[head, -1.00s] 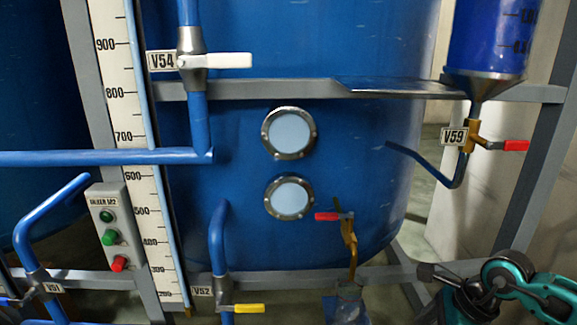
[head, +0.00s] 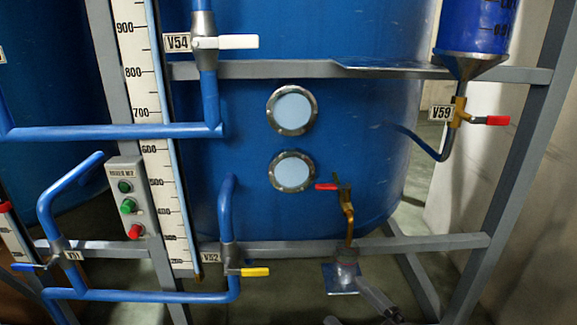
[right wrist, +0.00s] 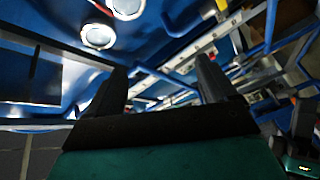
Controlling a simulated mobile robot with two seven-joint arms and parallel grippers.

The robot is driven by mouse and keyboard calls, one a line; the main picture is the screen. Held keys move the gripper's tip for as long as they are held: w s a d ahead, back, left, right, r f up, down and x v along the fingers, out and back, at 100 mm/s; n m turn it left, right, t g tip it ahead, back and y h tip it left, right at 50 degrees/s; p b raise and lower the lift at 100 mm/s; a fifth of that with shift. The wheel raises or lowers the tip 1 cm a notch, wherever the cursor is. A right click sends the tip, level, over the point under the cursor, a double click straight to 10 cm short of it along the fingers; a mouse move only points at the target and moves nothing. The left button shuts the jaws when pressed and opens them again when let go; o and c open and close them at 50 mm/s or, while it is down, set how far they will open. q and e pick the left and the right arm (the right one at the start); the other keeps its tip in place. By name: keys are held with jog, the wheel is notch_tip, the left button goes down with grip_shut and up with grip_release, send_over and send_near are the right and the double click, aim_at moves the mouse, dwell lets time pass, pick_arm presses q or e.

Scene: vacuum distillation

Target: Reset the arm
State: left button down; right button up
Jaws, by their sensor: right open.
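My right gripper (head: 346,302) shows only in part at the bottom edge of the head view, as grey fingers below the small flask (head: 346,272). In the right wrist view its two dark fingers (right wrist: 160,82) stand apart, with nothing seen held between them. The flask stands on a small blue plate under a brass tap (head: 348,212) with a red handle. My left gripper is not in view.
A big blue tank (head: 330,130) with two round windows stands behind a grey frame (head: 430,243). Valves V54 (head: 238,42), V52 (head: 254,271) and V59 (head: 497,120) stick out at the front. Floor shows at the lower right.

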jog(key=s+d+f+m+g+h, duration=0.25)
jog(key=s+f+m, duration=0.25)
jog(key=f+m, duration=0.25)
jog(key=s+d+f+m+g+h, duration=0.2)
jog(key=s+f+m+g+h, duration=0.15)
jog(key=f+m, duration=0.4)
pick_arm(q)
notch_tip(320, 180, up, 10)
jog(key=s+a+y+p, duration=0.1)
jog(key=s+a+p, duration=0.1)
jog(key=p, duration=1.2)
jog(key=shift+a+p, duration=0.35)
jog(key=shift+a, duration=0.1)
pick_arm(e)
notch_tip(320, 180, up, 11)
jog(key=s+d+h, duration=0.1)
jog(key=s+d, duration=0.1)
jog(key=shift+s+d+t+h, duration=0.3)
jog(key=shift+d, duration=0.05)
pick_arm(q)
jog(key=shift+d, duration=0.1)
pick_arm(e)
jog(key=shift+r, duration=0.15)
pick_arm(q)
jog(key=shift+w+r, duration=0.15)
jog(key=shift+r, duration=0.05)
